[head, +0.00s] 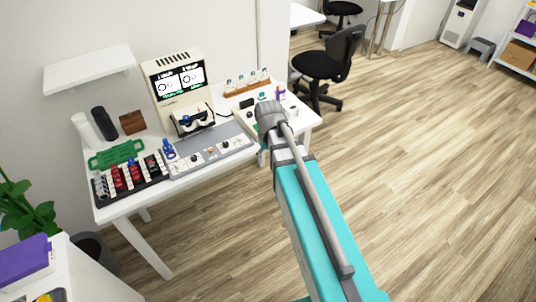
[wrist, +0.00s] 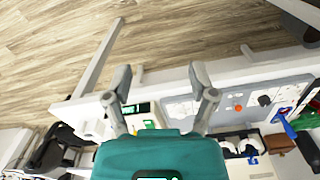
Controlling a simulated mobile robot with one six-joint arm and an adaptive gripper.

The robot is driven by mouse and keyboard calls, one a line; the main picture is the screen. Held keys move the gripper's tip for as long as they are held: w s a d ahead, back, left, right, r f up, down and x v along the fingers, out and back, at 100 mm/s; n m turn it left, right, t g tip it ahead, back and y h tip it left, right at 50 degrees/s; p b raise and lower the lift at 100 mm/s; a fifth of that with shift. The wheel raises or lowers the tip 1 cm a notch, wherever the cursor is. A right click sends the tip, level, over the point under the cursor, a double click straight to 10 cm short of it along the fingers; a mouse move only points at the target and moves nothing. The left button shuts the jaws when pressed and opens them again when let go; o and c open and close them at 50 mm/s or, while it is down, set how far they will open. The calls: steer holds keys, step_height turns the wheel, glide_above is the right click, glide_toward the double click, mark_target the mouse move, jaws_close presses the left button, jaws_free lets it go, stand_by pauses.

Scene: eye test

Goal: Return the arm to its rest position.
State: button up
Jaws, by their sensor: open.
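My teal arm reaches up from the lower right of the head view and ends beside the right end of the white table (head: 192,180). My gripper (wrist: 162,82) shows in the wrist view with its two grey fingers spread apart and nothing between them. In the head view the gripper's fingers are hidden behind the end of the arm. The table also shows in the wrist view (wrist: 255,72), beyond the fingers.
The table bears an eye-test machine (head: 178,85), a grey panel (head: 213,152), a tray of bottles (head: 130,180) and a green rack (head: 116,154). A black office chair (head: 320,66) stands behind. A plant (head: 25,210) is at left. The wooden floor (head: 440,170) at right is clear.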

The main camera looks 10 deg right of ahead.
steer(key=s+m, duration=0.1)
steer(key=s, duration=0.6)
steer(key=shift+s, duration=0.15)
stand_by(2.9)
stand_by(0.7)
